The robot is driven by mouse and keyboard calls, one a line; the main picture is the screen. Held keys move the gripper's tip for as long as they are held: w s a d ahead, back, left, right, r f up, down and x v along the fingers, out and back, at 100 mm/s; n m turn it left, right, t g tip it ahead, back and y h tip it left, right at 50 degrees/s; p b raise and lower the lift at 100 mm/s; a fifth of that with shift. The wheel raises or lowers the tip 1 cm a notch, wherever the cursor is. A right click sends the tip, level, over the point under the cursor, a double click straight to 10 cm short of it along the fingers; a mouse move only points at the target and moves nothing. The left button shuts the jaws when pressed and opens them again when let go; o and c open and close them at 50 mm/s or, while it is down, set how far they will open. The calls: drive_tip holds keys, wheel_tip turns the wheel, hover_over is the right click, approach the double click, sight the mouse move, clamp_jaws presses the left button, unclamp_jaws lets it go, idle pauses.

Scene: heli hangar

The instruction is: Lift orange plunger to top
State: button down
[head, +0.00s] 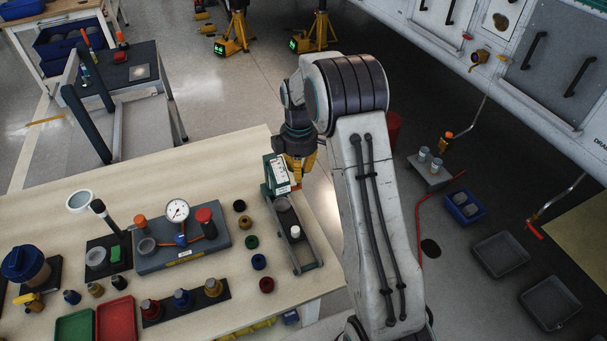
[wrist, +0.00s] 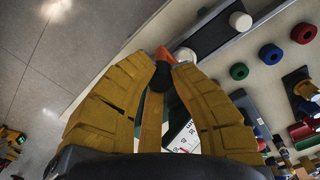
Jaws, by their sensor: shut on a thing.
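The orange plunger (wrist: 166,55) shows as a small orange piece at the tips of my fingers in the wrist view. My gripper (wrist: 163,72) has yellow fingers closed together on it, and they hide most of it. In the head view my gripper (head: 298,178) is at the right edge of the bench, against a green upright device with a white scale (head: 279,171). The scale also shows between and behind my fingers in the wrist view (wrist: 185,138). How high the plunger stands on the scale cannot be told.
A grey rail base (head: 306,256) with a white cylinder (head: 295,231) runs forward from the device. Several coloured rings (head: 251,242) lie left of it. A gauge block (head: 180,245) stands farther left on the bench (head: 190,158). Floor lies right of the bench.

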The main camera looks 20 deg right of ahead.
drive_tip(key=shift+r, duration=0.15)
drive_tip(key=c, duration=1.1)
unclamp_jaws()
drive_tip(key=r, duration=1.2)
drive_tip(key=shift+s, duration=0.2)
